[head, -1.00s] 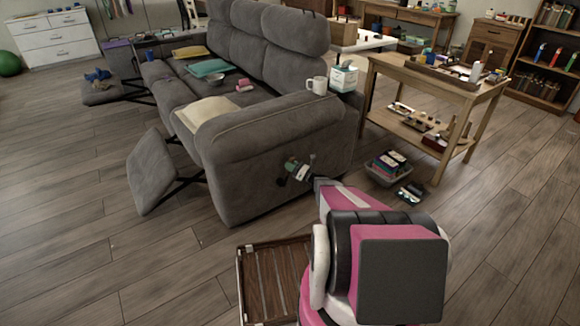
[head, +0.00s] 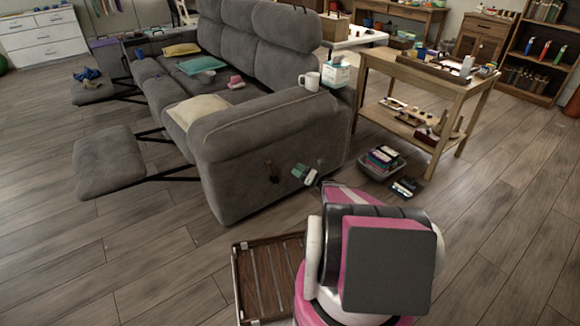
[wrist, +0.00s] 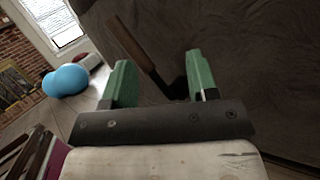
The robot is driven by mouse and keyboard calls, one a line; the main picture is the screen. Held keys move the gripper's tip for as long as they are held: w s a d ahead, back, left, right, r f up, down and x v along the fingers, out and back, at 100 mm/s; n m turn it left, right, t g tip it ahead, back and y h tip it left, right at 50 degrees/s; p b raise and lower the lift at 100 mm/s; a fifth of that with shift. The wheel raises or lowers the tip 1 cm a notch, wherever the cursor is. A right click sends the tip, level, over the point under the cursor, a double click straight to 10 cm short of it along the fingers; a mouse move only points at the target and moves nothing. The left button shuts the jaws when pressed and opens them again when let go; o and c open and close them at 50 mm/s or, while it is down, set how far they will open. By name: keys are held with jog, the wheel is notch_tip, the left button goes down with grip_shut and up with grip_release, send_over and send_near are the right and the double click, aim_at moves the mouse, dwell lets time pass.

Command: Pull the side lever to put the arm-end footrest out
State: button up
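The side lever (head: 271,171) is a small dark handle on the near arm end of the grey sofa (head: 265,135). In the wrist view the lever (wrist: 137,44) shows as a brown bar slanting down to a dark mount. My gripper (head: 305,174) is to the right of the lever in the head view, with a gap between them. In the wrist view its two green fingers (wrist: 160,75) stand apart with nothing held, and the lever runs beyond them. The arm-end footrest (head: 108,163) is out, nearly level, on dark metal links. The far footrest (head: 92,91) is also out.
A mug (head: 309,81) and a tissue box (head: 337,73) are on the sofa arm. Floor at front left is clear.

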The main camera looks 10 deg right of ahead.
jog(key=shift+v, duration=1.2)
jog(key=shift+r, duration=0.1)
